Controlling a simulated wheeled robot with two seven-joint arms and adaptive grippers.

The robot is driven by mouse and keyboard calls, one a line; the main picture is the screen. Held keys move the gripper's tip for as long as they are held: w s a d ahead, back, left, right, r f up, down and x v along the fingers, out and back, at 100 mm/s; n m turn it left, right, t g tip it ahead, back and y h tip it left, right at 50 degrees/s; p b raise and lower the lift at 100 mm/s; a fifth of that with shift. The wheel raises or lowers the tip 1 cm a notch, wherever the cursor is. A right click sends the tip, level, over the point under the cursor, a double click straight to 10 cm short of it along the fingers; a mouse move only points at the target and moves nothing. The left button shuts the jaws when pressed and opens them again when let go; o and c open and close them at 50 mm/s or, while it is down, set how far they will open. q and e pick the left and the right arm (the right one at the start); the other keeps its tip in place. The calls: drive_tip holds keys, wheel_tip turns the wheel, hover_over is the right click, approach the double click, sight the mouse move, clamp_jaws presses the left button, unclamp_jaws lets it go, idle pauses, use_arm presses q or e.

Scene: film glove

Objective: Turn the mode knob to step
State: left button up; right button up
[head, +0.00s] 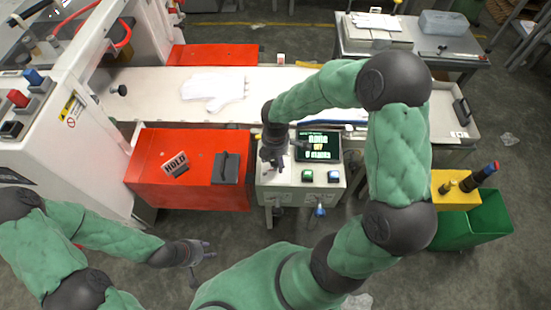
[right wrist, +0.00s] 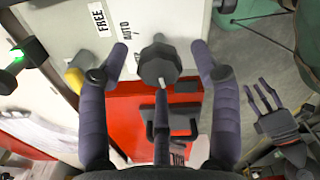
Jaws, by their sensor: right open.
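The mode knob (right wrist: 160,65) is a black faceted knob on a pale panel in the right wrist view, with a small light mark at its lower edge. The labels FREE (right wrist: 100,18) and AUTO (right wrist: 124,30) show on the panel; I see no STEP label. My right gripper (right wrist: 160,48) is open, its fingers on either side of the knob with visible gaps. In the head view my right gripper (head: 273,156) hangs over the control box (head: 305,183) and hides the knob. My left gripper (head: 197,252) is open and empty, away from the box.
The box has a green-lettered screen (head: 318,147), a green button (head: 307,175) and a blue button (head: 334,176). A white glove (head: 225,90) lies on the belt behind.

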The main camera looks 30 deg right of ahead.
drive_tip(key=c, duration=1.1)
drive_tip(key=shift+c, duration=0.2)
drive_tip(key=shift+m, duration=0.4)
drive_tip(key=m, duration=0.4)
drive_tip(key=shift+f+m, duration=0.1)
drive_tip(key=shift+m, duration=0.3)
drive_tip(key=m+b, duration=0.1)
drive_tip(key=m, duration=0.4)
drive_tip(key=shift+m+b, duration=0.3)
drive_tip(key=shift+m, duration=0.4)
